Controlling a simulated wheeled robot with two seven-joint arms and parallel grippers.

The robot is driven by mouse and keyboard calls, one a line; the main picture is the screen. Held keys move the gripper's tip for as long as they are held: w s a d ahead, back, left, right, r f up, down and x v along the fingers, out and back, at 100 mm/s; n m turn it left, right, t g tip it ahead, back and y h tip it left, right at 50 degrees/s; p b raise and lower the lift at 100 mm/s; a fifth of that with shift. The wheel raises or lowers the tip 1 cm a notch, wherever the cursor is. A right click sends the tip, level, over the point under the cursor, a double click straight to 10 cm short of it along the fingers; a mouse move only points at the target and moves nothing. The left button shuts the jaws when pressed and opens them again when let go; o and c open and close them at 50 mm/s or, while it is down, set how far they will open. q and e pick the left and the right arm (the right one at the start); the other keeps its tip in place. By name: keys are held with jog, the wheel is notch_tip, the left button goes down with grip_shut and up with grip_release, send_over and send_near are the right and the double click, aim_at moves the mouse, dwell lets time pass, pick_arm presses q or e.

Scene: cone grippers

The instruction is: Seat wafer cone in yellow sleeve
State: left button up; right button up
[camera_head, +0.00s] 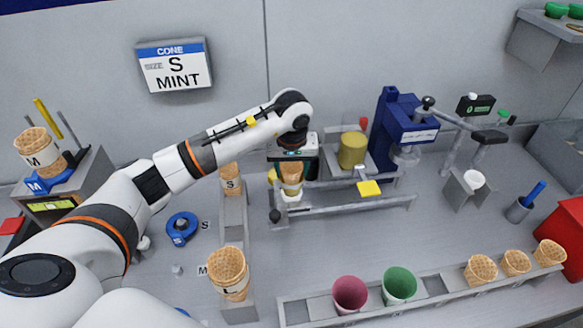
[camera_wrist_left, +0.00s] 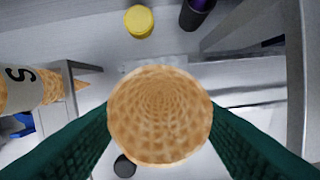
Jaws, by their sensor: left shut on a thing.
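My left gripper (camera_head: 291,172) is shut on a tan wafer cone (camera_head: 291,180), held mouth up above the grey rail stand. In the left wrist view the cone (camera_wrist_left: 160,115) fills the gap between the dark green fingers, and I look into its mouth. A white part shows around or below its lower end; I cannot tell whether they touch. A yellow cylinder (camera_head: 352,150), perhaps the yellow sleeve, stands to the right on the stand. A small yellow round thing (camera_wrist_left: 139,21) lies beyond the cone. My right gripper is not in view.
A rack to the left holds cones marked S (camera_head: 230,180) and L (camera_head: 229,272). A front rack holds a red sleeve (camera_head: 350,293), a green sleeve (camera_head: 400,285) and 3 cones. A blue press (camera_head: 400,125) stands at the back. The counter between is clear.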

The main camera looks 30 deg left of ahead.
pick_arm(q)
jog(key=shift+s+f, duration=0.2)
jog(key=shift+f, duration=0.25)
jog(key=o, duration=0.8)
jog(key=shift+c, duration=0.2)
jog(key=shift+w+a+f, duration=0.1)
jog(key=shift+w+a, duration=0.05)
jog(key=shift+w, duration=0.15)
jog(key=shift+r+p, duration=0.7)
jog(key=shift+r, duration=0.75)
jog(key=shift+r+p, duration=0.6)
jog(key=shift+r, duration=0.7)
jog(key=shift+s, duration=0.1)
jog(key=shift+f, duration=0.1)
